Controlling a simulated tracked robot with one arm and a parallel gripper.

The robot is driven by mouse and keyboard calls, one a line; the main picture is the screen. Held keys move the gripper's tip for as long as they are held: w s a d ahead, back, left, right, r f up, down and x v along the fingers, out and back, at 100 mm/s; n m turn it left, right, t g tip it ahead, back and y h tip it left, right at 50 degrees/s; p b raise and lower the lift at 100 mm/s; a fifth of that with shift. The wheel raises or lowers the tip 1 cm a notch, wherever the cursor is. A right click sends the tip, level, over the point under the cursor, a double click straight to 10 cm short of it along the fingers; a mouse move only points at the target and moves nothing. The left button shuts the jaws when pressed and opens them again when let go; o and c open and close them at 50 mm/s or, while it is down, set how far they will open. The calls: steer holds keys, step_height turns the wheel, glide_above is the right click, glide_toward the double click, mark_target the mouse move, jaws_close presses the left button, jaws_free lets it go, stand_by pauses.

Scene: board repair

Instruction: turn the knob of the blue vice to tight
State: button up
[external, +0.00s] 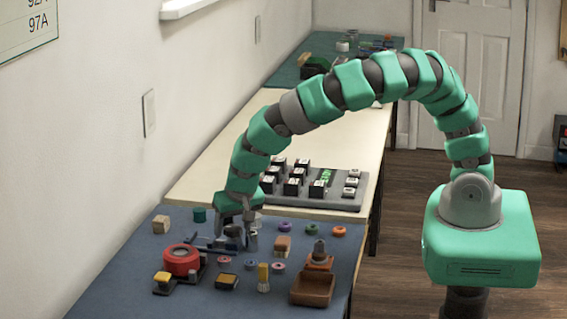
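My gripper (237,222) points down over the blue-grey mat, near the back of the work area. A small dark blue-grey object (232,243) stands right under and between its fingers. It may be the blue vice, but it is small and partly covered by the gripper. Its knob cannot be made out. Whether the fingers are open or shut on anything is too small to tell.
A round red device (182,260) stands left of my gripper. A brown open tray (313,289), a yellow-topped block (227,282), a reddish-brown block (283,245) and several coloured rings lie around. Behind is a grey rack (337,198) with dark blocks.

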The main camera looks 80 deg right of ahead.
steer(key=v, duration=1.3)
steer(key=shift+a+r, duration=0.2)
steer(key=shift+r, duration=0.05)
steer(key=shift+s, duration=0.1)
steer(key=r+n+g+y+b, duration=0.1)
steer(key=n+g+y+b, duration=0.15)
steer(key=n, duration=1.55)
glide_above(232, 227)
steer(key=shift+g+y, duration=0.25)
steer(key=shift+y, duration=0.1)
step_height(232, 227, down, 14)
steer(key=shift+r, duration=0.15)
steer(key=shift+s, duration=0.1)
